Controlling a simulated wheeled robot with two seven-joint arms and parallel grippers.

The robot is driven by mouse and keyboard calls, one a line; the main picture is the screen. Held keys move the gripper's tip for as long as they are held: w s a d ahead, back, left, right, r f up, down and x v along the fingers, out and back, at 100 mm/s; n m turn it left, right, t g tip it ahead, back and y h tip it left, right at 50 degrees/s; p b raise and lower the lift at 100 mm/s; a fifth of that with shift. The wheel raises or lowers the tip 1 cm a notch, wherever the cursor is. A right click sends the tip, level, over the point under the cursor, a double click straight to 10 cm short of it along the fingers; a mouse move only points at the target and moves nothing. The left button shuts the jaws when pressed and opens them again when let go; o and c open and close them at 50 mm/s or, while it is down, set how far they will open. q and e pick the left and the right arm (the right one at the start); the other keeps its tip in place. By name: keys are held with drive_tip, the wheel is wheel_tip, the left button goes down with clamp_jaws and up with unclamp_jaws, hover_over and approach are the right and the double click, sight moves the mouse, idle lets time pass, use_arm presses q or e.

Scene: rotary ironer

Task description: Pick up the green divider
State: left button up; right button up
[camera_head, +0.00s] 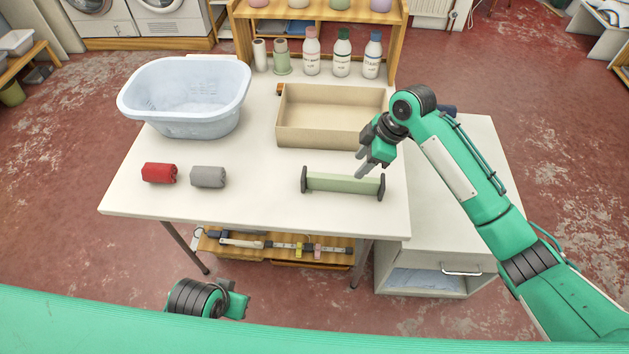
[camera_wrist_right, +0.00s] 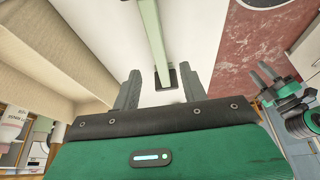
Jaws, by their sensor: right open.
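The green divider (camera_head: 343,183) is a pale green bar with dark end pieces, standing on the white table near its front edge. It also shows in the right wrist view (camera_wrist_right: 153,38), running away from the gripper, with one dark end between the fingers in the picture. My right gripper (camera_head: 362,170) is open and empty, above and just behind the divider's right half. Its two grey fingers (camera_wrist_right: 160,88) show apart in the right wrist view.
An open beige box (camera_head: 333,138) stands behind the divider. A pale blue basin (camera_head: 187,128) is at the back left. A red roll (camera_head: 158,173) and a grey roll (camera_head: 208,177) lie at left. Several bottles stand at the back.

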sight(350, 178)
drive_tip(key=x, duration=1)
drive_tip(key=shift+w+d, duration=0.15)
drive_tip(key=shift+d, duration=0.05)
clamp_jaws()
